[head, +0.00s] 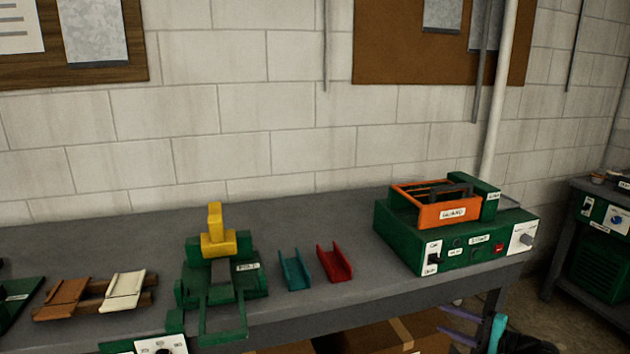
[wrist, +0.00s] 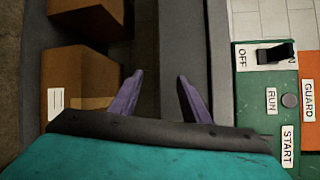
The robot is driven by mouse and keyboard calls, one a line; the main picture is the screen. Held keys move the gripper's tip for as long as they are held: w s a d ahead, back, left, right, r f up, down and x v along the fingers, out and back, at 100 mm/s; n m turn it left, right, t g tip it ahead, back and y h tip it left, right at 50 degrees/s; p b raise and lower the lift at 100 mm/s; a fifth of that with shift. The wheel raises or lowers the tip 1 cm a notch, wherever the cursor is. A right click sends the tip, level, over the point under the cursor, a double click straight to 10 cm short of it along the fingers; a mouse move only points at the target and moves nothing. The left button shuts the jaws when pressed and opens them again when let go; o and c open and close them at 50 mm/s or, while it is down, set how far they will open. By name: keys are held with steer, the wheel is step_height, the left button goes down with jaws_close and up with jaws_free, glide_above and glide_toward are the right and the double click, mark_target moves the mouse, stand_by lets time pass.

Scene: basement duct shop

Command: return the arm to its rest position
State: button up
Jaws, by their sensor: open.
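My gripper (head: 447,321) shows low at the right of the head view, in front of the bench and below the green machine. Its purple fingers also show in the wrist view (wrist: 160,76), spread apart with nothing between them. The teal part behind the fingers fills the bottom of the wrist view. The rest of my arm is mostly out of view.
A green machine (head: 462,258) with switches and an orange guard (head: 435,209) stands near the bench's front edge (head: 340,311). Teal (head: 294,271) and red (head: 334,263) channels lie beside a green and yellow fixture (head: 217,262). Cardboard boxes (wrist: 82,78) sit below the bench.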

steer(key=s+a+f+n+g+y, duration=0.1)
steer(key=s+a+f+g, duration=0.15)
steer(key=a+f, duration=0.7)
steer(key=s+a+f+n+g, duration=0.15)
steer(key=a+f+g, duration=0.35)
steer(key=a, duration=0.7)
steer(key=s+a+f+n+g+h, duration=0.2)
steer(key=s+a+f+n+g, duration=0.15)
steer(key=s+a+f, duration=0.85)
steer(key=s+a+f+n+g+h, duration=0.1)
steer(key=s+f+g+h, duration=0.15)
steer(key=s+f, duration=0.45)
steer(key=s+a+f+n+g+h, duration=0.2)
steer(key=s+f+g, duration=0.1)
steer(key=s, duration=0.7)
steer(key=s+d+f+n+h, duration=0.2)
steer(key=s+d+h, duration=0.4)
steer(key=d, duration=0.5)
steer(key=shift+s+f+n+g+p, duration=0.2)
steer(key=shift+n+g+p, duration=0.2)
steer(key=shift+n, duration=0.2)
